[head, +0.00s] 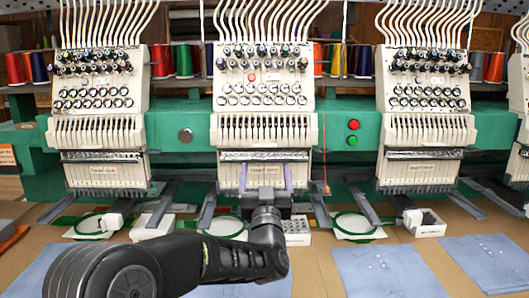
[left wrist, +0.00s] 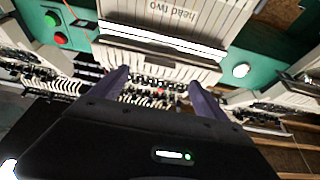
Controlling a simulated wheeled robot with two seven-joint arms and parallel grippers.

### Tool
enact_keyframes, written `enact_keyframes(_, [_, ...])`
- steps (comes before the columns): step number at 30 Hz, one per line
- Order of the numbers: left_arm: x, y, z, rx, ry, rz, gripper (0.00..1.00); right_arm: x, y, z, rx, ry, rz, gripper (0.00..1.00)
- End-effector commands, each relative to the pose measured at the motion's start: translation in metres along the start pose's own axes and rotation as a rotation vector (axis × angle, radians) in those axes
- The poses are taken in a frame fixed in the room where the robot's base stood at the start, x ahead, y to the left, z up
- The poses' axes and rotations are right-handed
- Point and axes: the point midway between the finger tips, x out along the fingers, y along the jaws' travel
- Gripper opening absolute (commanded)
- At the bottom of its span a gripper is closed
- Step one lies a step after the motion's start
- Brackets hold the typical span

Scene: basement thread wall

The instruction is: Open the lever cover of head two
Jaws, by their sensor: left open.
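Head two is the middle embroidery head (head: 263,80), cream with a slotted front cover (head: 263,130). The cover hangs flat against the head and looks shut. Below it is a shiny strip (head: 263,155) and a label, partly behind my gripper. In the left wrist view the scene is upside down and the label reads "head two" (left wrist: 172,8). My left gripper (head: 266,172) is in front of the lower part of this head, its two purple fingers spread and pointing up, with nothing between them. Its fingers also show in the left wrist view (left wrist: 160,85). Contact with the head cannot be told.
Similar heads stand left (head: 100,90) and right (head: 425,90). A green beam (head: 345,120) carries red and green buttons (head: 353,125). Grey arms and round hoops (head: 355,223) stick out below. Blue cloths (head: 385,272) lie on the brown table.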

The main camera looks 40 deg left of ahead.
Motion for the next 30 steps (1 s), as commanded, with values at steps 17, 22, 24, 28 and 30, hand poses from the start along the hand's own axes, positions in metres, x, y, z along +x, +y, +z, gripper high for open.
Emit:
enact_keyframes(17, [0.068, 0.000, -0.001, 0.002, -0.001, 0.001, 0.85, -0.019, -0.008, 0.000, 0.000, 0.000, -0.001, 0.00])
enact_keyframes(22, [0.078, 0.000, 0.000, 0.001, -0.001, 0.000, 0.85, -0.020, -0.008, 0.000, 0.000, 0.000, -0.001, 0.00])
enact_keyframes(24, [0.078, 0.000, 0.001, 0.001, -0.001, 0.001, 0.85, -0.020, -0.008, 0.000, 0.000, 0.000, -0.001, 0.00])
enact_keyframes(28, [0.078, 0.000, 0.001, 0.000, -0.001, 0.001, 0.85, -0.020, -0.008, 0.000, 0.000, 0.000, -0.001, 0.00])
enact_keyframes(30, [0.078, 0.000, 0.001, 0.000, -0.001, 0.001, 0.83, -0.020, -0.008, 0.000, 0.000, 0.000, -0.001, 0.00])
